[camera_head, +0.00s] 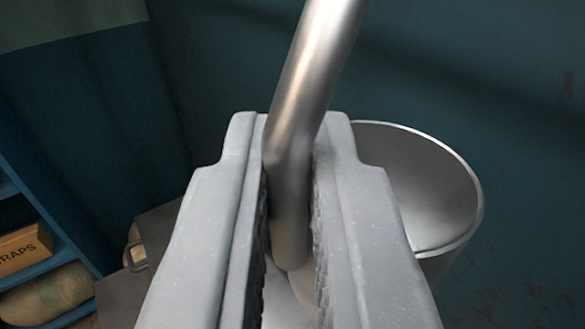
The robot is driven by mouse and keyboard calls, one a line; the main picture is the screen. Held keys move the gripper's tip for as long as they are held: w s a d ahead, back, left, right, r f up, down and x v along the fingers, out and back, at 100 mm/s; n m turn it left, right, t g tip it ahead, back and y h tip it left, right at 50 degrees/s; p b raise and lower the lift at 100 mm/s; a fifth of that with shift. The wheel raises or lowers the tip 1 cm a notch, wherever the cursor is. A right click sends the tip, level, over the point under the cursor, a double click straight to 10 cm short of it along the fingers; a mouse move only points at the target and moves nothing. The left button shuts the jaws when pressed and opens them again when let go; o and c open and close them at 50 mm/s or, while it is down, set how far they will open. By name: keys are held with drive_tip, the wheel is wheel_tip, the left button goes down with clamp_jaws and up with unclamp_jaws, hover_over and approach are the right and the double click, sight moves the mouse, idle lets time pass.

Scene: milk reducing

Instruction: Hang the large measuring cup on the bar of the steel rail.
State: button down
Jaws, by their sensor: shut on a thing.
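My gripper (291,135) is shut on a thick, bent steel rod, which looks like the handle of the large measuring cup (432,190). The rod runs from between the jaws up and out of the top of the view. The cup is a round, shiny steel vessel just behind and to the right of the jaws. Its rim and part of its inside show, and it looks empty in the part that shows. The right jaw hides the cup's left side and where the handle joins it. I cannot make out the steel rail's bar in this view.
A plain dark teal wall (500,70) fills the back.

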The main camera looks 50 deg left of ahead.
sight(397, 143)
drive_tip(key=shift+w+d+r+p, duration=0.1)
drive_tip(key=shift+w+r+p, duration=0.15)
drive_tip(key=shift+w, duration=0.4)
drive_tip(key=shift+w+d+f+p, duration=0.1)
drive_tip(key=shift+w+p, duration=0.3)
drive_tip(key=shift+w, duration=0.2)
drive_tip(key=shift+w+d+f+p, duration=0.1)
drive_tip(key=shift+w+p, duration=0.3)
drive_tip(key=shift+w, duration=0.15)
drive_tip(key=shift+s+f+b, duration=0.15)
drive_tip(key=shift+f+b, duration=0.95)
drive_tip(key=shift+f, duration=0.8)
drive_tip(key=c, duration=1.4)
unclamp_jaws()
drive_tip(key=shift+c, duration=0.2)
